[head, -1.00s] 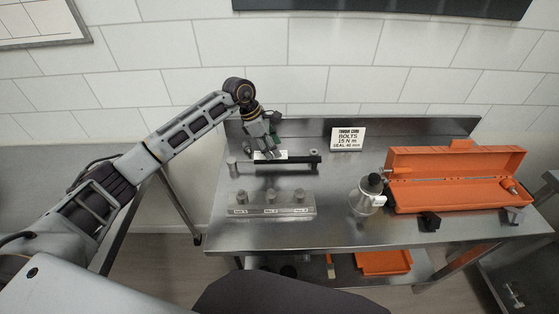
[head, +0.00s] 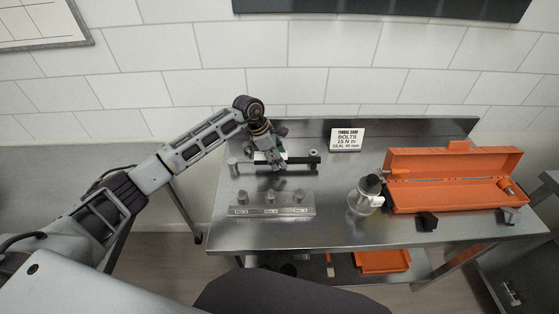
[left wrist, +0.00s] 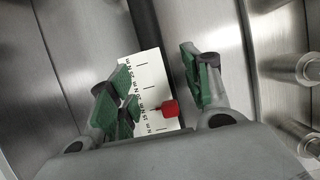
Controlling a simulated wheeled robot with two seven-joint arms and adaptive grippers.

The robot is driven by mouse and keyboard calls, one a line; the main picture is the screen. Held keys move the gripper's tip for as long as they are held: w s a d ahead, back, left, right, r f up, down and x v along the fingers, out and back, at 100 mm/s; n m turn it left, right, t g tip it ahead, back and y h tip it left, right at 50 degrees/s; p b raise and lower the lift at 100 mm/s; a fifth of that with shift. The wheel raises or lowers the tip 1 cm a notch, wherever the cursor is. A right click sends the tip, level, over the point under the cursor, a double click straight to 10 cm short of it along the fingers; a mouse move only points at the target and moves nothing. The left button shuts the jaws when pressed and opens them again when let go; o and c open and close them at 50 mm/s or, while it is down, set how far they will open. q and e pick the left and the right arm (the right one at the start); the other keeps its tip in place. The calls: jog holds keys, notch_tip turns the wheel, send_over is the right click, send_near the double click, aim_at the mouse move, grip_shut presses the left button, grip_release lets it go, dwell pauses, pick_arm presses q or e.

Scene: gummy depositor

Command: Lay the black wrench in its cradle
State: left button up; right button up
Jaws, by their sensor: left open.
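The black wrench (head: 302,160) lies lengthwise near the back left of the steel table, beside a white scale strip. In the left wrist view its dark shaft (left wrist: 147,22) runs down between my fingers, next to the white scale (left wrist: 146,88) with a red marker (left wrist: 170,108). My left gripper (head: 272,165) is open over the wrench's middle, fingers on either side of the shaft; contact cannot be told. Two small dark supports, one black (head: 428,221) and one greyer (head: 512,215), stand apart at the front right and look like the cradle. My right gripper is out of view.
An open orange case (head: 440,201) lies behind the supports. A metal oil can (head: 363,200) stands left of it. A block with several bolts (head: 272,211) lies in front of the wrench. A sign (head: 347,139) stands at the back. Bare table lies between wrench and can.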

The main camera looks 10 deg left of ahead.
pick_arm(q)
jog(key=shift+f, duration=0.15)
dwell(0.3)
grip_shut()
